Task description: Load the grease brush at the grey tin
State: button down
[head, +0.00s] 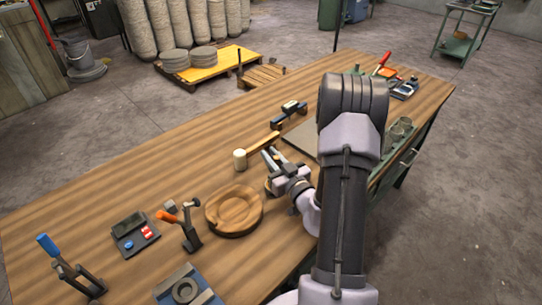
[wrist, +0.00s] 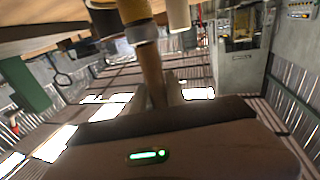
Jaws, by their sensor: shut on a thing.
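My gripper (head: 271,157) is low over the middle of the bench, left of my forearm. In the wrist view it is shut on the brush (wrist: 152,75), whose wooden handle points up the picture. A pale metal ferrule (wrist: 141,33) and a yellowish-brown end (wrist: 133,9) show, cut off by the top edge. In the head view the brush is not clear behind my gripper. A dark round thing (wrist: 103,20) is left of the brush end; I cannot tell if it is the grey tin. A tan round edge (head: 269,186) is partly hidden below my gripper.
A mallet with a cream head (head: 240,159) lies just left of my gripper. A wooden bowl (head: 234,208) sits in front, beside an orange-handled clamp (head: 187,228). Glass jars (head: 400,130) stand near the bench's right edge. The bench's left part (head: 120,180) is largely clear.

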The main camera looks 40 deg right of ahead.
notch_tip(320, 180, up, 7)
jog(key=p, duration=0.8)
dwell(0.4)
